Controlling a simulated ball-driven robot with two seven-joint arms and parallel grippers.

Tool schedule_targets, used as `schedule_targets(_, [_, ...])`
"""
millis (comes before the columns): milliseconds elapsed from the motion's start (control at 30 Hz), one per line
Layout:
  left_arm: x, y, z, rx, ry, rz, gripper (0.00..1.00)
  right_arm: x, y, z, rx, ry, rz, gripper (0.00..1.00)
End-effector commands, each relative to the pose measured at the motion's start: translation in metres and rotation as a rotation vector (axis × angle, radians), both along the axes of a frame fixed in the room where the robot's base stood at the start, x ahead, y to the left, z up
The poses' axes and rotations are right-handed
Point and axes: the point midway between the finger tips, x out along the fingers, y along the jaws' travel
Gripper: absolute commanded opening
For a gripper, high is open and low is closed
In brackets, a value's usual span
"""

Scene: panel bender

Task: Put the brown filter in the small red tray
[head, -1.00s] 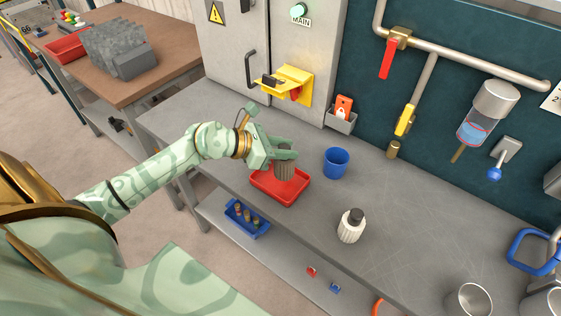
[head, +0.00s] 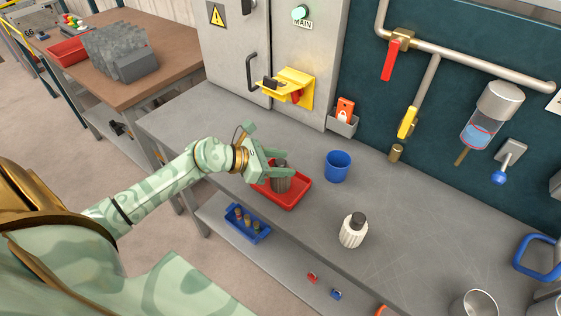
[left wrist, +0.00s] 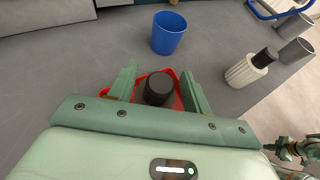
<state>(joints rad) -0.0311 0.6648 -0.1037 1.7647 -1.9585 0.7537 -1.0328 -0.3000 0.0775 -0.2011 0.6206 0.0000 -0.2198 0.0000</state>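The brown filter (head: 280,178), a ribbed grey-brown cylinder, stands upright in the small red tray (head: 296,200) on the grey bench. In the left wrist view its dark round top (left wrist: 159,87) shows inside the red tray (left wrist: 178,102). My left gripper (head: 268,152) is at the tray with its fingers spread. In the left wrist view the fingers of my left gripper (left wrist: 160,88) lie either side of the filter, with a gap on each side. Mint-green parts of mine show at the lower right of the left wrist view; their finger state is unclear.
A blue cup (head: 337,166) stands right of the tray, and a white ribbed cylinder with a dark cap (head: 354,230) stands nearer the front edge. A blue bin (head: 246,224) is on the shelf below. A yellow bracket (head: 290,88) juts from the cabinet behind.

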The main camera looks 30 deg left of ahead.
Motion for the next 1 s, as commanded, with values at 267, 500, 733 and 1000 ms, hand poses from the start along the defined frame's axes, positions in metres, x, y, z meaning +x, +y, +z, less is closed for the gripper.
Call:
schedule_targets(267, [-0.01, 0.008, 0.008, 0.003, 0.002, 0.0, 0.49, 0.0, -0.003, 0.003, -0.004, 0.0, 0.001, 0.0])
schedule_targets(500, [-0.051, 0.039, 0.032, 0.003, 0.004, -0.001, 0.49, 0.001, -0.004, 0.005, -0.006, -0.002, 0.001, 0.0])
schedule_targets(733, [-0.079, 0.061, 0.05, -0.001, 0.004, 0.0, 0.49, 0.001, -0.004, 0.006, -0.006, -0.002, 0.0, 0.0])
schedule_targets(1000, [-0.086, 0.066, 0.055, 0.0, 0.0, -0.001, 0.49, 0.001, -0.004, 0.006, -0.005, -0.002, 0.0, 0.0])
